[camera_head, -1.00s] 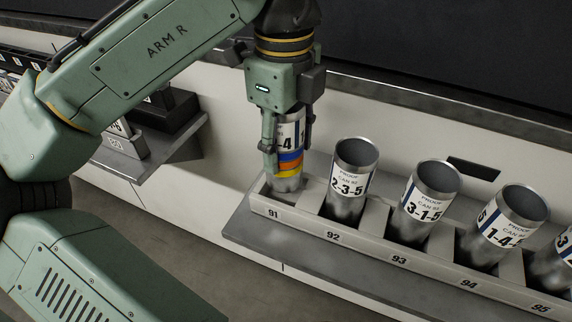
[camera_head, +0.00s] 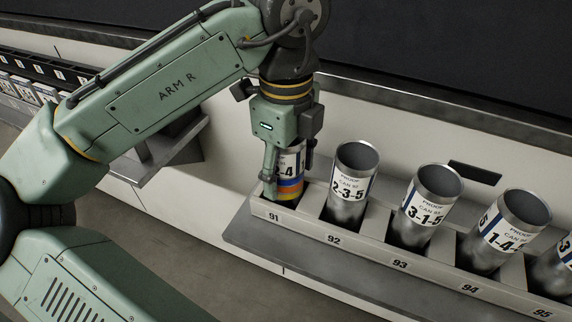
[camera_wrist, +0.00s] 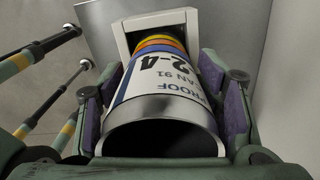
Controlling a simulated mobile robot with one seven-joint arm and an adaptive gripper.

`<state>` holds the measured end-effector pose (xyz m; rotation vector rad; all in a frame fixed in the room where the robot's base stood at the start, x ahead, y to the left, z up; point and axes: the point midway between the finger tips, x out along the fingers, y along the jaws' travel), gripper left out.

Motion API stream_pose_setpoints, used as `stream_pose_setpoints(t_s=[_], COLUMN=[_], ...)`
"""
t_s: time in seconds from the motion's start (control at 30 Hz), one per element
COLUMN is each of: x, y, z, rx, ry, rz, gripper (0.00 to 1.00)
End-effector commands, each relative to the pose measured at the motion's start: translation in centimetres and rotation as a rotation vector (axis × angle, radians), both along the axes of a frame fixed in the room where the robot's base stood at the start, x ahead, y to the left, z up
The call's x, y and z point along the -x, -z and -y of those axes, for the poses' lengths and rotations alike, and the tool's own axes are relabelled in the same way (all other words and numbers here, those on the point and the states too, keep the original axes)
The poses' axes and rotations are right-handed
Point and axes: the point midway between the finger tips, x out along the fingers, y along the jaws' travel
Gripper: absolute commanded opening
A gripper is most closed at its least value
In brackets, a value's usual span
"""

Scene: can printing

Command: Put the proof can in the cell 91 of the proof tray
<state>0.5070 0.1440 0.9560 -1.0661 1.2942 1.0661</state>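The proof can (camera_head: 289,187) has a white label and blue, orange and yellow bands.
Neighbouring cells hold silver proof cans, the nearest being the can labelled 2-3-5 (camera_head: 353,185) in cell 92. The tray rests on a grey shelf (camera_head: 255,240) against a white wall. Another shelf (camera_head: 160,165) is at the left, partly behind my arm.

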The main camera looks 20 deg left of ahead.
Motion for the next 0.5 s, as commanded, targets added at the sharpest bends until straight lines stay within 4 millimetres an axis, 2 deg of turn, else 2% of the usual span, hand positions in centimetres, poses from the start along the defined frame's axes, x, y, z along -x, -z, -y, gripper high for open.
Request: stream_pose_setpoints(t_s=[0.1, 0.5], x=[0.0, -0.02], y=[-0.01, -0.42], z=[-0.01, -0.03], rx=[0.0, -0.002], ry=[0.0, -0.002], rz=[0.0, 0.001], gripper=[0.67, 0.67])
